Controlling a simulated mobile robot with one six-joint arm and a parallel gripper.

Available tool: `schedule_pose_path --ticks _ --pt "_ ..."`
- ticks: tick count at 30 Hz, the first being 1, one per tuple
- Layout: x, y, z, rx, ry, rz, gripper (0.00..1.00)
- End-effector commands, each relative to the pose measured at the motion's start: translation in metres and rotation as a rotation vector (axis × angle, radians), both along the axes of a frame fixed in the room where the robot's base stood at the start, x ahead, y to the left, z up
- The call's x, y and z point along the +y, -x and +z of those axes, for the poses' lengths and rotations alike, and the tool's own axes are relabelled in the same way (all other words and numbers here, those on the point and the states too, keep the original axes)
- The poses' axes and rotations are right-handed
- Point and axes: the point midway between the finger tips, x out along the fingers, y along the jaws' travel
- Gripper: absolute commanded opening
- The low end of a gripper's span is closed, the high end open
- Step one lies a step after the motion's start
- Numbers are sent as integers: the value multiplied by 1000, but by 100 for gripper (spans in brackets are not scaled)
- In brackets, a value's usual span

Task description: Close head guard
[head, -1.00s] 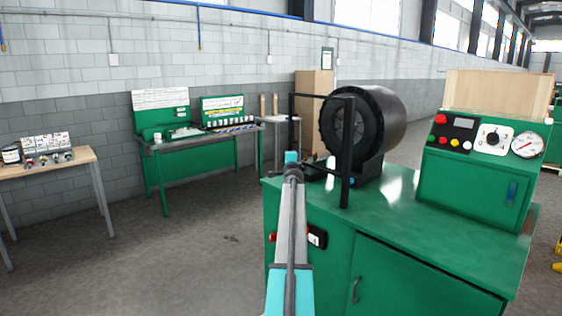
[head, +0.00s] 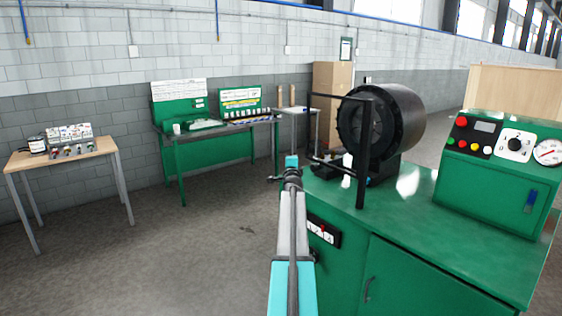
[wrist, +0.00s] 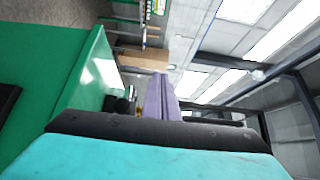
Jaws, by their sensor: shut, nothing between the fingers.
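The head guard (head: 364,150) is a black frame of bars on the green crimper bench. Its thick right post crosses the front of the black round crimper head (head: 402,115). Its thinner bars reach out to the left, past the head, so much of the head's face shows uncovered. My gripper shows in the wrist view (wrist: 161,95) with its grey fingers together, shut and empty. In the head view, my arm rises from the bottom edge and ends to the lower left of the guard. The fingertips are hard to make out there, and I see no contact with the guard.
A green control box (head: 495,180) with buttons, a dial and a gauge stands at the bench's right. A green workbench (head: 210,150) stands by the wall, with a small wooden table (head: 75,155) at the left. The floor between them and me is clear.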

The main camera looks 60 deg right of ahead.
Motion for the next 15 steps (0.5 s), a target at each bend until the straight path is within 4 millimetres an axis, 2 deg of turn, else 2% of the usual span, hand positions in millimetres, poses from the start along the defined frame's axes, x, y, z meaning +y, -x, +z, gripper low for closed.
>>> schedule_pose_path --ticks 9,15 --pt "26 -9 3 1 0 2 0" --pt "31 -12 3 1 -1 1 0"
